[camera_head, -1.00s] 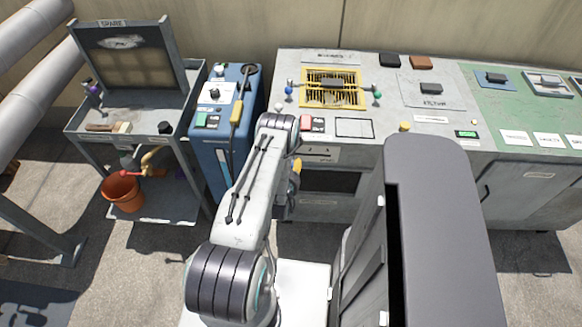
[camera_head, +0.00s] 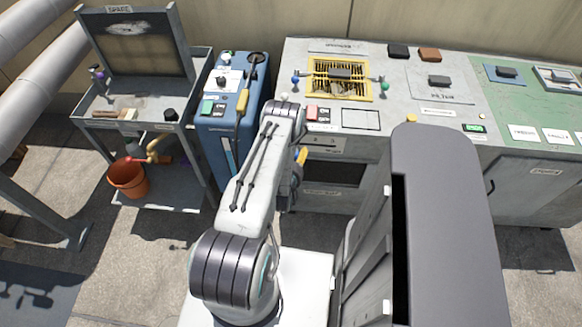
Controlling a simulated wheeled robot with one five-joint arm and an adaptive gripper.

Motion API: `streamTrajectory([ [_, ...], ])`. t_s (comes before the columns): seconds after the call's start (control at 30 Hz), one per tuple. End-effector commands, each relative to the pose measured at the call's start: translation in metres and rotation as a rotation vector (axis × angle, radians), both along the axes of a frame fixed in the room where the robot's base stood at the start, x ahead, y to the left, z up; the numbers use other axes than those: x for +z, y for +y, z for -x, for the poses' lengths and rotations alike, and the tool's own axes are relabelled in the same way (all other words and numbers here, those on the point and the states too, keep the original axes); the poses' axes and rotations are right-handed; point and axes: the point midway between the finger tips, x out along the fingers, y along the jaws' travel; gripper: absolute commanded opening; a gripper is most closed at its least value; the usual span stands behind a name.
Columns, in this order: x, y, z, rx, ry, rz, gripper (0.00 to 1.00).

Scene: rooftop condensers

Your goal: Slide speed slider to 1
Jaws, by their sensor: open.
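I cannot pick out a part that is clearly the speed slider. A pale panel with small dark marks (camera_head: 325,145) is on the front face of the grey console (camera_head: 400,125). The blue unit (camera_head: 228,130) left of it has a narrow light strip down its front. My gripper (camera_head: 294,188) hangs below the end of my arm, in front of the console. My arm hides most of it, including the fingertips, and a small yellow piece shows beside it. I see nothing held.
A yellow-framed grille (camera_head: 368,94) with a grey block and side knobs is on the console top. A grey cart (camera_head: 92,112) with an orange bucket (camera_head: 128,178) on its lower shelf stands left of the blue unit. Pipes run along the far left.

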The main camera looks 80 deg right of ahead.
Motion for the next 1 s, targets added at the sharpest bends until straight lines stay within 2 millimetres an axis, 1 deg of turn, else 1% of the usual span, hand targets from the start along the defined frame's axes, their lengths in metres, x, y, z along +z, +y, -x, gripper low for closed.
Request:
streamTrajectory([
  [0.4, 0.023, 0.059, -0.003, 0.001, 0.000, -0.004, 0.54],
  [0.6, 0.033, 0.083, -0.005, 0.002, 0.000, -0.003, 0.54],
  [0.8, 0.039, 0.096, -0.005, 0.002, 0.000, -0.001, 0.54],
  [1.0, 0.041, 0.100, -0.006, 0.003, 0.000, 0.002, 0.54],
])
